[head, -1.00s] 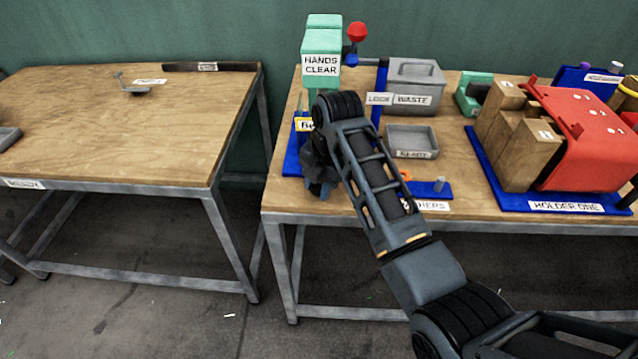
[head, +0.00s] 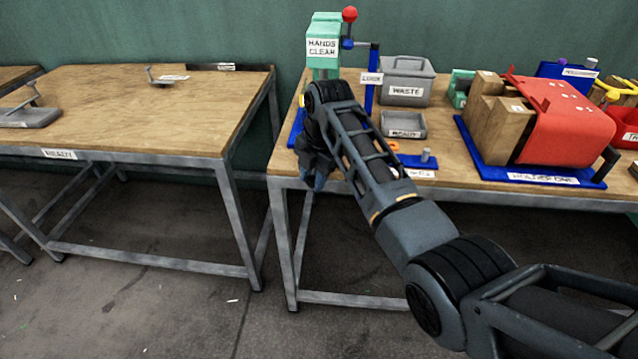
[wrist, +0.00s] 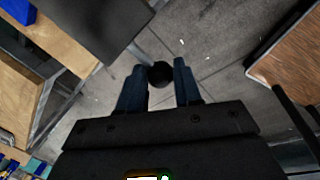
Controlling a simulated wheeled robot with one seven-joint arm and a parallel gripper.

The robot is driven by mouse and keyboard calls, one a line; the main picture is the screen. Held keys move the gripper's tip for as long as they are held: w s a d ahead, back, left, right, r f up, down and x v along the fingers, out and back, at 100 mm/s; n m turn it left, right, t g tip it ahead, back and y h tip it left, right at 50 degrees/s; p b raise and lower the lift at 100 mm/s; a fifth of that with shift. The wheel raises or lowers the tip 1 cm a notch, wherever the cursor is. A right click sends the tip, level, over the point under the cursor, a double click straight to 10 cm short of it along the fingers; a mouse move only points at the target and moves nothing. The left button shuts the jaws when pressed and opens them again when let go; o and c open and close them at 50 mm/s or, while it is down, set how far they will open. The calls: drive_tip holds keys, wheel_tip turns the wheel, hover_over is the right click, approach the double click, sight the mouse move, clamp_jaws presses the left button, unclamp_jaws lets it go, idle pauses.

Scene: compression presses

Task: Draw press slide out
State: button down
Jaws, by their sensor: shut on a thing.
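The green press (head: 323,62), labelled HANDS CLEAR, stands at the back left of the right-hand bench on a blue base (head: 296,128). Its lever with a red ball (head: 349,14) points up. My gripper (head: 319,178) is at the bench's front left edge, in front of the press. In the wrist view my gripper (wrist: 159,82) is shut on a round black knob (wrist: 160,73), which sits between the two blue fingers. My arm and gripper hide most of the slide and the front of the press in the head view.
A grey waste bin (head: 406,82), a READY tray (head: 403,125) and a holder with a red cover (head: 565,120) stand to the right on the bench. A second bench (head: 130,110) stands left across a floor gap.

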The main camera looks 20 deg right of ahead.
drive_tip(key=shift+s+a, duration=0.15)
drive_tip(key=shift+s, duration=0.35)
drive_tip(key=c, duration=0.8)
unclamp_jaws()
drive_tip(key=r, duration=0.5)
drive_tip(key=s+r, duration=0.1)
drive_tip(key=r, duration=0.1)
drive_tip(key=shift+s+d+r+b, duration=0.1)
drive_tip(key=shift+d+r+b, duration=0.2)
drive_tip(key=shift+d, duration=0.1)
